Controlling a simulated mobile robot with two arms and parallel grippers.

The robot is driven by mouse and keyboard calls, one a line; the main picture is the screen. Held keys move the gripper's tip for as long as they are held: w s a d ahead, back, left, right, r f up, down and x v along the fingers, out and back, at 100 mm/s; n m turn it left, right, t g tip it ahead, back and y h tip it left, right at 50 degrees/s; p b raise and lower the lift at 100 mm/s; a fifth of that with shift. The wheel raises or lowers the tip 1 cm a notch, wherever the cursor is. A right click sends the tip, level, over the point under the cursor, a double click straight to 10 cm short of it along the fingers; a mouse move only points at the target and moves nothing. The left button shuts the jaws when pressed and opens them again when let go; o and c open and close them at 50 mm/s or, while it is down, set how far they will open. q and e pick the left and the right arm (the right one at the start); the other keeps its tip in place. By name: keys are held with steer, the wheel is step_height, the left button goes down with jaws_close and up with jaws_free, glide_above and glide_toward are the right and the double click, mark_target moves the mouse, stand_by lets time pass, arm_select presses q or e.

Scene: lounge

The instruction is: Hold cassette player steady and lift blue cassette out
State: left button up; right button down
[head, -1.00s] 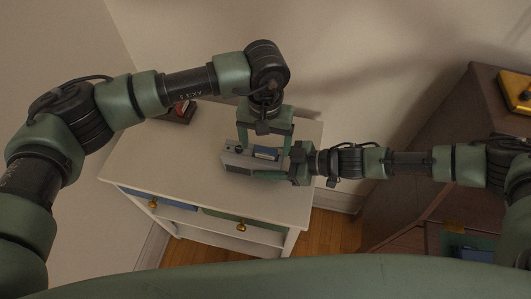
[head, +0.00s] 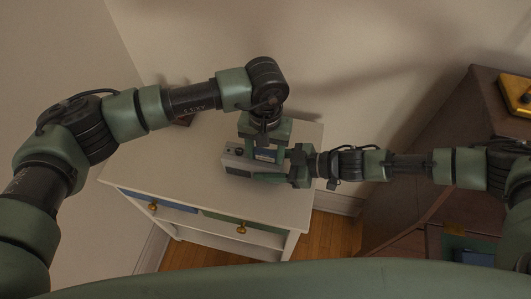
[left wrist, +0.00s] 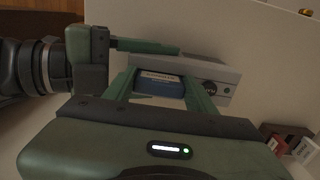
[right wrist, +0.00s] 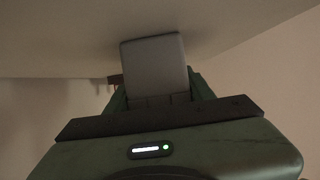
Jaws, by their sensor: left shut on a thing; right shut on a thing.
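The grey cassette player (head: 234,158) sits on the white cabinet top. The blue cassette (head: 265,155) is in its slot, with its pale label showing in the left wrist view (left wrist: 158,84). My left gripper (head: 264,147) comes down from above and is shut on the cassette, one finger at each end. My right gripper (head: 272,166) reaches in from the right and is shut on the player's long sides. The player's end (right wrist: 155,65) stands between its fingers in the right wrist view. How deep the cassette sits is hidden.
The white cabinet (head: 150,165) has free room left of the player. A dark red item (head: 184,120) behind it is mostly hidden by my left arm; red and dark boxes (left wrist: 275,136) show in the left wrist view. A brown cabinet (head: 425,130) stands at the right.

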mark_target(265, 153)
arm_select(q)
step_height(265, 153, up, 10)
steer(key=shift+f, duration=0.1)
arm_select(e)
steer(key=shift+r, duration=0.1)
steer(key=shift+c, duration=2.4)
jaws_free()
steer(key=v, duration=1.2)
steer(key=shift+s, duration=0.1)
